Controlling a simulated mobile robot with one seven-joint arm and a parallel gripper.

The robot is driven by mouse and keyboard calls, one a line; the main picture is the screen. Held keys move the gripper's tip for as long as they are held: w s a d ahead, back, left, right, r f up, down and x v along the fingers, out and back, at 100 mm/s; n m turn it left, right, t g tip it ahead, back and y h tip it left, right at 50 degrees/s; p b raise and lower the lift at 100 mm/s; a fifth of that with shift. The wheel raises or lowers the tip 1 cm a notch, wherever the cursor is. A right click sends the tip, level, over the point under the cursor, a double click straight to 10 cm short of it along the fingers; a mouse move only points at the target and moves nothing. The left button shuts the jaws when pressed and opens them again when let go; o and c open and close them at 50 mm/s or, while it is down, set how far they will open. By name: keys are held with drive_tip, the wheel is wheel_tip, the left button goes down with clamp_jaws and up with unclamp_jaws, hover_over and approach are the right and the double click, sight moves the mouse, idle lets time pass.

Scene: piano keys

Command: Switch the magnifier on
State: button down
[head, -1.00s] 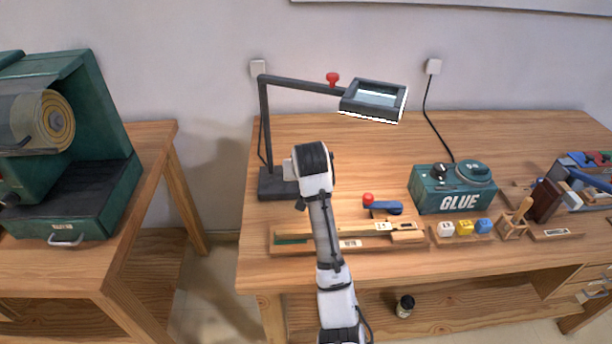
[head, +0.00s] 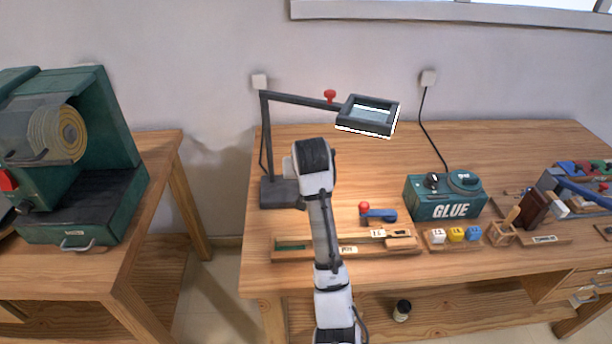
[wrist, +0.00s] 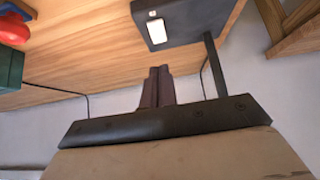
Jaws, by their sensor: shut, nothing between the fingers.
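The magnifier stands at the back left of the workbench, with a dark base (head: 270,194), a thin post and arm, and a framed lens head (head: 368,116) held out to the right. In the wrist view its dark base (wrist: 185,18) is at the top, with a small white rocker switch (wrist: 156,32) on it. My gripper (wrist: 158,72) is shut and empty, its dark fingers together just below the base in the picture and apart from the switch. In the head view my arm's end hides the fingers and the switch.
A red knob (head: 330,96) sits on the magnifier's arm. A red-and-blue lever (head: 378,213), a wooden tray (head: 345,250), a green glue box (head: 445,198) and lettered cubes (head: 456,234) lie to the right. A green machine (head: 70,160) stands on the left table.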

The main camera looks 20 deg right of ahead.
drive_tip(key=s+r, duration=0.1)
drive_tip(key=s+a+r, duration=0.1)
drive_tip(key=s, duration=0.1)
drive_tip(key=s+r+b, duration=0.1)
drive_tip(key=shift+s+a+r, duration=0.1)
drive_tip(key=shift+s+a, duration=0.15)
drive_tip(key=shift+s, duration=0.15)
